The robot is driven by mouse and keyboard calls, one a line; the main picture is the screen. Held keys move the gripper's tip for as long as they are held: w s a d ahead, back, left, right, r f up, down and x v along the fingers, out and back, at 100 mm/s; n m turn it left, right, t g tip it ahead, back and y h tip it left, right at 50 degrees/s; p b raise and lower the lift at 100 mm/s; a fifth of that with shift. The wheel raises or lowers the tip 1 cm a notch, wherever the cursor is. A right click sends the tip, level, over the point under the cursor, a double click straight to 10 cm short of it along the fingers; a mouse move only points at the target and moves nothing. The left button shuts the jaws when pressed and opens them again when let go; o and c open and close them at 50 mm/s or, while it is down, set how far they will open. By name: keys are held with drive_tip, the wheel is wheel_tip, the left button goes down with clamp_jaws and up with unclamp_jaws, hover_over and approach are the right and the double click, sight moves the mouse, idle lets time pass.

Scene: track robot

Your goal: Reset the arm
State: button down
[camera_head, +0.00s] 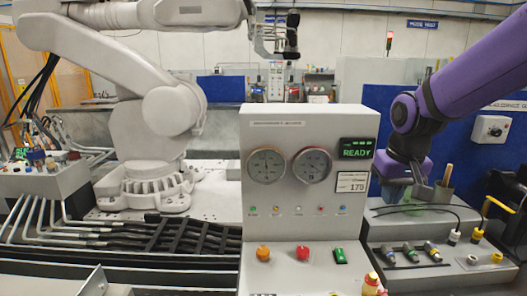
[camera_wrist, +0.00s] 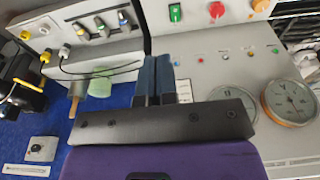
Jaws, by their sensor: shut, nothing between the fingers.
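A large white industrial arm (camera_head: 165,105) stands at left on a toothed base, its forearm reaching right to a dark end tool (camera_head: 275,35). The red button also shows in the wrist view (camera_wrist: 217,10), as does the green switch (camera_wrist: 175,12). My gripper (camera_head: 418,178) hangs right of the cabinet. In the wrist view its fingers (camera_wrist: 158,70) are together and empty.
A connector box (camera_head: 440,255) with several plugs and cables sits at lower right. A grey box (camera_head: 45,180) with hoses is at left. A small red-and-yellow item (camera_head: 371,283) is at the bottom.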

drive_tip(key=s+d+r+t, duration=0.2)
drive_tip(key=s+r, duration=0.2)
drive_tip(key=s, duration=0.5)
drive_tip(key=s+d+r+t, duration=0.15)
drive_tip(key=s+r, duration=0.25)
drive_tip(key=s, duration=0.6)
drive_tip(key=g, duration=0.3)
hover_over(337, 250)
drive_tip(key=s, duration=0.3)
drive_tip(key=s+x, duration=0.2)
drive_tip(key=x, duration=0.8)
drive_tip(key=s+f+x, duration=0.1)
drive_tip(key=s+x, duration=0.1)
drive_tip(key=x, duration=2.2)
drive_tip(key=shift+s+d+f, duration=0.1)
drive_tip(key=shift+s+d, duration=0.1)
drive_tip(key=shift+d, duration=0.05)
